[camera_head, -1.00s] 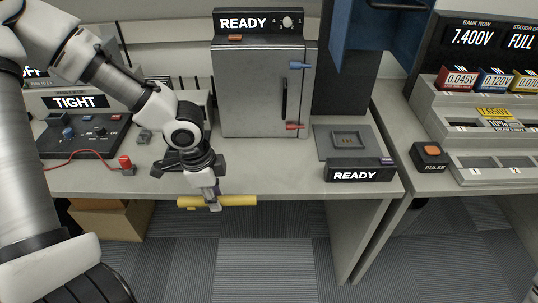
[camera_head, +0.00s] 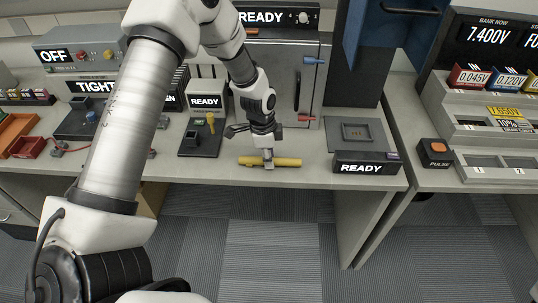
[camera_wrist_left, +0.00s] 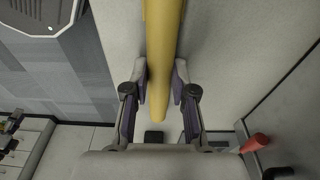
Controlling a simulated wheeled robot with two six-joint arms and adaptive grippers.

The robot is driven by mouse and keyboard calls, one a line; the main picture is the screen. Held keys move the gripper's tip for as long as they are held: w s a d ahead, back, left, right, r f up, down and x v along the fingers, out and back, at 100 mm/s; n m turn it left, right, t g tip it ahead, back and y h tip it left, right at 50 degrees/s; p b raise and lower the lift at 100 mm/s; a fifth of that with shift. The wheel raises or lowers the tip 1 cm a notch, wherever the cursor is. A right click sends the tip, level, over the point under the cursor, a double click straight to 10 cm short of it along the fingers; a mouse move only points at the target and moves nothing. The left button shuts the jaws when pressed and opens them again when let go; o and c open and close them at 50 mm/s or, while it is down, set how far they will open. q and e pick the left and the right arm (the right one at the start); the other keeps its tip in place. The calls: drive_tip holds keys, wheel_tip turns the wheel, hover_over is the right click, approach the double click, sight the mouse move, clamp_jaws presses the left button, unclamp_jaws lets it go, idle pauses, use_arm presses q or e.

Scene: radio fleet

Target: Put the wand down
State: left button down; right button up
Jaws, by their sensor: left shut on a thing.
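The wand is a yellow rod (camera_head: 286,162) in the head view, lying level across my left gripper (camera_head: 268,163) at the front part of the grey bench (camera_head: 215,172). I cannot tell whether the wand touches the bench. My right gripper is not in view.
A grey cabinet (camera_head: 286,75) with red and blue levers stands behind the gripper. A dark stand (camera_head: 203,138) is to the left, and a READY box (camera_head: 366,165) with a tray (camera_head: 357,133) to the right. The bench's front edge is close to the wand.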

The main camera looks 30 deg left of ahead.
use_arm(q)
drive_tip(key=shift+f, duration=0.15)
drive_tip(key=c, duration=0.9)
unclamp_jaws()
drive_tip(key=shift+c, duration=0.2)
wheel_tip(320, 180, up, 12)
drive_tip(key=a, duration=0.1)
drive_tip(key=shift+s+b, duration=0.4)
drive_tip(key=shift+b, duration=0.05)
drive_tip(key=shift+a, duration=0.1)
